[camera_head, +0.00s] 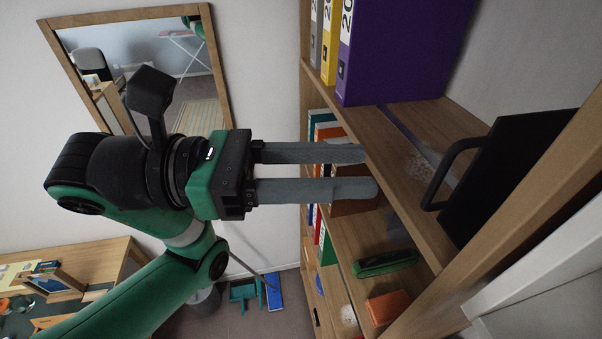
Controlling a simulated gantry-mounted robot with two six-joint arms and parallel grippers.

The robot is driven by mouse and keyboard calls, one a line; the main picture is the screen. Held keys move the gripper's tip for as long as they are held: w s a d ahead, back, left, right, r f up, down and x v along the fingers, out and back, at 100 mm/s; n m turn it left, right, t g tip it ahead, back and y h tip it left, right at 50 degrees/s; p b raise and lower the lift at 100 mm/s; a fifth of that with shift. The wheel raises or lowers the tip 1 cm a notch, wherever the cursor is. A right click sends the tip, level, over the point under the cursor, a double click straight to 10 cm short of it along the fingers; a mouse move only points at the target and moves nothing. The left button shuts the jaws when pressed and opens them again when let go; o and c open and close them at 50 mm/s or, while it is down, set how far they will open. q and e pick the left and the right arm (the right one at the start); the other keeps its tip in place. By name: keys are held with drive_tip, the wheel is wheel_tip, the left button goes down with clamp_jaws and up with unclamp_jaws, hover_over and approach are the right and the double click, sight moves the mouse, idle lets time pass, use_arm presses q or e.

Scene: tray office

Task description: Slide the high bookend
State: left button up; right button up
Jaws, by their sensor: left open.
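The high bookend looks to be the black plate with a loop handle (505,172) on the upper shelf, near that shelf's right-hand end. Its handle sticks out to the left, towards my left gripper. My left gripper (368,171) is open and empty, with its two grey fingers pointing right. In the picture the fingertips are left of the handle, in front of the shelf edge, with a gap between. My right gripper is not in view.
Purple, yellow and grey binders (395,50) stand on the same upper shelf (410,185), with bare board between them and the bookend. Books, a green object (385,263) and an orange block (388,307) are on the shelf below. A wooden side post borders the bookend.

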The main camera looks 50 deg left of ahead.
use_arm(q)
drive_tip(key=v, duration=0.3)
drive_tip(key=shift+s+a, duration=0.15)
drive_tip(key=shift+s, duration=0.15)
